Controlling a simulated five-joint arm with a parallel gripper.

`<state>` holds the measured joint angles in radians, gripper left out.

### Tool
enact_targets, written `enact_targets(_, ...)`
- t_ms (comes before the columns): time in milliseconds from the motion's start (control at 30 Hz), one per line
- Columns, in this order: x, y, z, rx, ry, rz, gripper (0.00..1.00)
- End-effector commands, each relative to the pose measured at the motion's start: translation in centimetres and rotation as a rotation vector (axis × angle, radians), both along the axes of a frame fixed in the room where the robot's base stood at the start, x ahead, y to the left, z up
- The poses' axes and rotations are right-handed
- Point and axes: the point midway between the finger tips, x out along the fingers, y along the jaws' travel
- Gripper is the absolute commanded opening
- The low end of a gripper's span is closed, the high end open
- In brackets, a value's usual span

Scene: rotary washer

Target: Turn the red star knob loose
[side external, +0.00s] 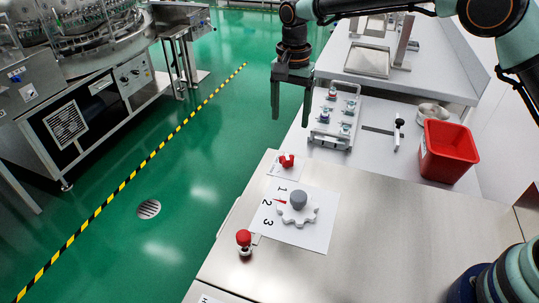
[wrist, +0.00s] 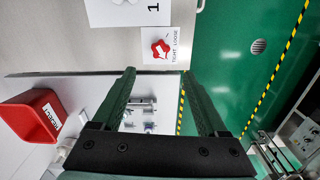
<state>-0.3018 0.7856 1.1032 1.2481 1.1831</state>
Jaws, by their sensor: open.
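The red star knob (side external: 286,160) sits on a small white card at the far left corner of the steel worktop. In the wrist view, the knob (wrist: 161,48) shows beyond the fingertips, roughly between them, and its card reads "TIGHT LOOSE". My gripper (side external: 291,118) points down with its two fingers apart and nothing between them. In the side view it hangs above and behind the knob, clear of it. In the wrist view, my gripper (wrist: 159,73) shows both dark green fingers spread.
A white lobed dial (side external: 298,216) with a grey cap stands on a sheet marked 1, 2, 3. A red mushroom button (side external: 244,238) stands at the worktop's left edge. A rack of vials (side external: 334,115) and a red bin (side external: 448,150) are behind. The right worktop is clear.

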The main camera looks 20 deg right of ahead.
Motion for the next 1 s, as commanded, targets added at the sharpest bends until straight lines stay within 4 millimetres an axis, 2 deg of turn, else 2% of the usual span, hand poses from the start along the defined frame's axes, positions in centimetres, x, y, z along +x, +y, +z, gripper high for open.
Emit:
enact_targets(267,0.0,0.2,-2.6,-0.003,0.009,-0.011,0.76)
enact_targets(500,0.0,0.1,-7.2,-0.003,0.01,-0.009,0.76)
enact_targets(700,0.0,0.1,-10.5,-0.002,0.007,-0.009,0.76)
enact_targets(833,0.1,0.2,-11.7,-0.002,0.005,-0.009,0.76)
enact_targets(1000,0.1,0.2,-12.4,-0.002,0.005,-0.009,0.76)
